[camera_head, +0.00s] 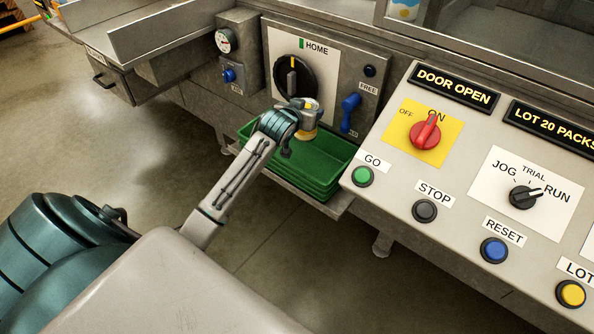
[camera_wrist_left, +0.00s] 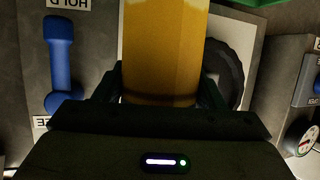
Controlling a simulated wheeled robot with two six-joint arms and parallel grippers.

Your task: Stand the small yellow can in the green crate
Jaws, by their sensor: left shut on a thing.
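The small yellow can (camera_wrist_left: 165,50) is between the fingers of my left gripper (camera_wrist_left: 160,95), filling most of the upper middle of the left wrist view. In the head view the left gripper (camera_head: 300,112) is shut on the can, whose yellow and pale side (camera_head: 304,134) shows just below the wrist. The can is over the back part of the green crate (camera_head: 318,160); I cannot tell whether it touches anything below. The crate sits on a metal shelf under the machine front, and my left arm hides part of its left side. My right gripper is not in view.
A black HOME dial (camera_head: 294,76) and a blue lever (camera_head: 350,110) are on the panel close behind the gripper. A sloping console with a red switch (camera_head: 425,132) and a green GO button (camera_head: 363,176) stands right of the crate. Open floor lies left.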

